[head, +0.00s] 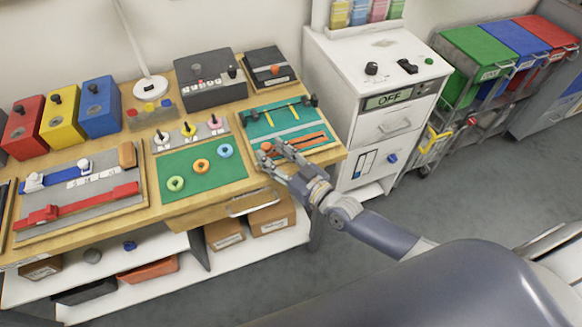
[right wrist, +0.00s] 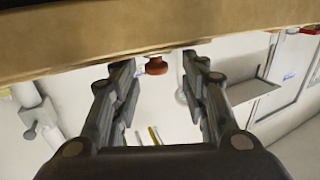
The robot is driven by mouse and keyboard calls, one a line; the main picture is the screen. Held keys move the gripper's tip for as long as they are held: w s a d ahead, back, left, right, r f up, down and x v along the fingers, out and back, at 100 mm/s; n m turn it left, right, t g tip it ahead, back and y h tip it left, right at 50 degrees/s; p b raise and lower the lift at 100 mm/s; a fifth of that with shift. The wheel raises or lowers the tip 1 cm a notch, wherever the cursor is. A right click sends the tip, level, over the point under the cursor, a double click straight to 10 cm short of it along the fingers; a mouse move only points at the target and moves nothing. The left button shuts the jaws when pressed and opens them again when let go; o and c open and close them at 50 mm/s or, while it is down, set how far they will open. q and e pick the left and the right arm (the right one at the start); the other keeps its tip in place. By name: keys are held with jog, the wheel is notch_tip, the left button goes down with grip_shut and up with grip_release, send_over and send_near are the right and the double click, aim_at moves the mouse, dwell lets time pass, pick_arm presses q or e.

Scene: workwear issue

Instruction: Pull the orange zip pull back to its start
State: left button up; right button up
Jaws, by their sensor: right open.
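A teal zip board (head: 262,130) lies at the right end of the wooden bench, with an orange strip (head: 309,140) along its front part. The orange zip pull (head: 267,147) is at the left end of that strip. My right gripper (head: 274,153) is open at the pull, its fingers partly covering the front left of the board. In the right wrist view an orange-red knob (right wrist: 156,66), which looks like the pull, sits between the open fingers (right wrist: 161,66); I see gaps on both sides of it. My left gripper is not in view.
A green mat (head: 205,185) with rings lies left of my right gripper. A white cabinet (head: 380,110) stands just right of the bench. A dark control box (head: 208,78) is behind. Grey floor (head: 470,200) is open at the right.

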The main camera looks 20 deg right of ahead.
jog(key=v, duration=0.8)
